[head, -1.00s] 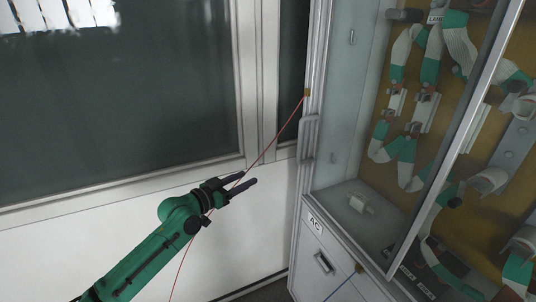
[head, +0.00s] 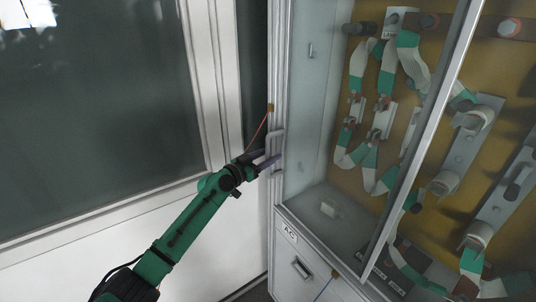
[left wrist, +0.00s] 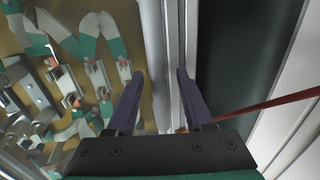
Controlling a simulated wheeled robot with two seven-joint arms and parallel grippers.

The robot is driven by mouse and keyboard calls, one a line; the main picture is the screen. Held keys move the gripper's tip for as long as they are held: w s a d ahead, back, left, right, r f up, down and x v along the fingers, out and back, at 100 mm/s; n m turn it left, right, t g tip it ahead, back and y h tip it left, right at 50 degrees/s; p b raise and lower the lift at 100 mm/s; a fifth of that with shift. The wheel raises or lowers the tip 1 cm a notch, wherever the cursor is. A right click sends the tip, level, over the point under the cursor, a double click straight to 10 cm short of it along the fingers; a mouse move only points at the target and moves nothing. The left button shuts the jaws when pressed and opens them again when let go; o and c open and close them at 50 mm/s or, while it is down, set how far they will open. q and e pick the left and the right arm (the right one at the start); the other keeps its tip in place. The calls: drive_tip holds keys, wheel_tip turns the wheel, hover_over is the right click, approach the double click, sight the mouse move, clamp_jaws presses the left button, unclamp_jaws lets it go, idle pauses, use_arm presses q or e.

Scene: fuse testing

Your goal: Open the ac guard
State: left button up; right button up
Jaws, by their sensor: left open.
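The AC guard is a tall clear panel (head: 312,110) in a pale metal frame, on the cabinet above a drawer front labelled AC (head: 290,234). It stands shut against the cabinet's left edge. A metal handle (head: 274,150) sits on its left frame edge. My left gripper (head: 270,161) is open, with its fingertips at the handle's lower part in the head view; contact cannot be told. In the left wrist view, the two dark fingers (left wrist: 158,88) are apart, with the pale frame edge (left wrist: 165,50) between and beyond them. My right gripper is not in view.
Behind the clear panel are green-and-white cables and fuse holders (head: 380,120) on a yellowish board. A thin red cord (head: 257,131) runs close by my left gripper. A window frame (head: 215,90) and white wall stand to the left.

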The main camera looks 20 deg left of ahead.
use_arm(q)
drive_tip(key=shift+s+r, duration=0.1)
drive_tip(key=shift+s, duration=0.05)
drive_tip(key=shift+c, duration=0.4)
clamp_jaws()
idle(0.9)
